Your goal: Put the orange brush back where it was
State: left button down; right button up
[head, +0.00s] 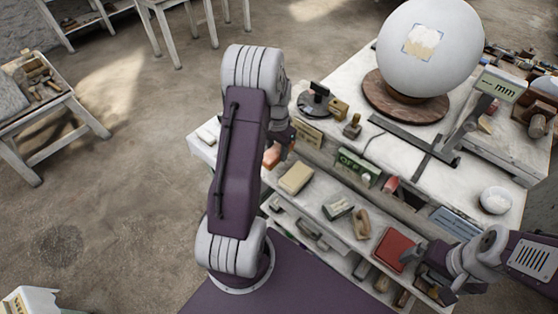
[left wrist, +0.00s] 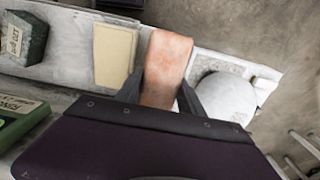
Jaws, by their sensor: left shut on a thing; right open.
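The orange brush (left wrist: 167,62) shows in the left wrist view as a worn, salmon-orange block between the fingers of my left gripper (left wrist: 162,88). Its near end is hidden by the gripper body. In the head view a small part of the orange brush (head: 271,157) shows beside my left arm, over the left end of the bench's front shelf. My left gripper is shut on it; whether the brush touches the shelf I cannot tell. My right gripper (head: 434,284) is open at the lower right, near a red box (head: 395,249).
A cream block (head: 296,178) lies right of the brush on the shelf, then a dark green box (head: 338,208) and a wooden tool (head: 361,223). A green box (head: 358,168) stands behind. A large white sphere (head: 430,60) rests on a round wooden stand (head: 405,105).

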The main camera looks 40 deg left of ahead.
pick_arm(q)
jog(key=shift+f, duration=0.65)
jog(key=shift+w+f, duration=0.2)
jog(key=shift+f, duration=0.4)
notch_tip(320, 180, down, 3)
jog(key=shift+r+p, duration=0.1)
jog(key=shift+p, duration=0.35)
jog(key=shift+f, duration=0.4)
jog(key=c, duration=0.7)
grip_release()
